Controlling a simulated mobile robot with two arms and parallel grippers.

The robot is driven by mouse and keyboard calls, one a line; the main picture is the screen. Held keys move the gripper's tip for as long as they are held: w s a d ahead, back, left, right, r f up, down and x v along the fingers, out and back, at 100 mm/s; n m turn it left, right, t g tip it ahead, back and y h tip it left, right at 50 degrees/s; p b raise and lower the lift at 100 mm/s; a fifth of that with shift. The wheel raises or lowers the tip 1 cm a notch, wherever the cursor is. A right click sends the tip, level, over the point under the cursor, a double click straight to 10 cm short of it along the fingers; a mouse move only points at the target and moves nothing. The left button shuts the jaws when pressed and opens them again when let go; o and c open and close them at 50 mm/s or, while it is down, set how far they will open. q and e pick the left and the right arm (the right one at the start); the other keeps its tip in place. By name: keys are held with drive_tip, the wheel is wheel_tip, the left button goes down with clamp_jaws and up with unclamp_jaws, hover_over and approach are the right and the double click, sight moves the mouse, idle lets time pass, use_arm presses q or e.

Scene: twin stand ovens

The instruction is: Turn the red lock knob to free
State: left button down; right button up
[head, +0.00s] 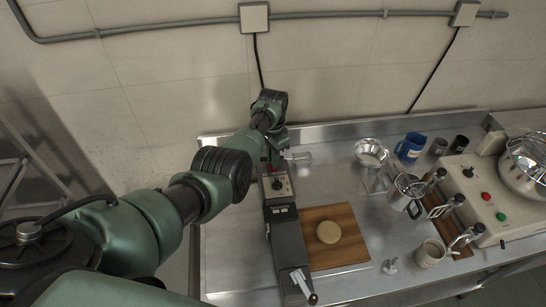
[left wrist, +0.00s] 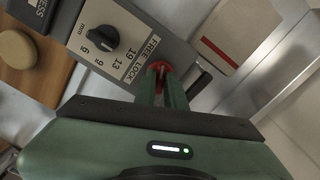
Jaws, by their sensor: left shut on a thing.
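The red lock knob (left wrist: 160,66) is at the edge of the grey machine's panel, beside the words FREE and LOCK in the left wrist view. My left gripper (left wrist: 162,82) is shut on it, with the green fingers on either side. The fingers hide much of the knob, so I cannot tell which word it is set to. In the head view my left gripper (head: 276,160) reaches down at the far end of the grey machine (head: 283,232). My right gripper is not in view.
A black thickness dial (left wrist: 104,37) sits on the same panel, close to the fingers. A wooden board (head: 348,254) with a round dough piece (head: 328,232) lies right of the machine. A metal bowl (head: 371,152), a blue jug (head: 410,146) and a pale control box (head: 490,195) stand farther right.

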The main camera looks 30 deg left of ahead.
use_arm(q)
drive_tip(key=n, duration=0.5)
drive_tip(key=shift+n+p, duration=0.3)
drive_tip(key=n, duration=1.3)
drive_tip(key=shift+n, duration=0.3)
drive_tip(key=n, duration=1.4)
drive_tip(key=shift+n+b, duration=0.3)
drive_tip(key=shift+b, duration=0.05)
drive_tip(key=n, duration=0.4)
drive_tip(key=shift+f+b, duration=0.1)
drive_tip(key=shift+b, duration=0.25)
drive_tip(key=shift+n+b, duration=0.3)
drive_tip(key=shift+n, duration=0.8)
drive_tip(key=shift+f+n+b, duration=0.1)
drive_tip(key=shift+n+b, duration=0.3)
drive_tip(key=shift+n, duration=0.1)
drive_tip(key=n+b, duration=0.4)
drive_tip(key=b, duration=0.6)
drive_tip(key=shift+f+n+b, duration=0.15)
drive_tip(key=shift+n+b, duration=0.15)
drive_tip(key=shift+b, duration=0.05)
drive_tip(key=shift+r+b, duration=0.2)
drive_tip(key=shift+b, duration=0.45)
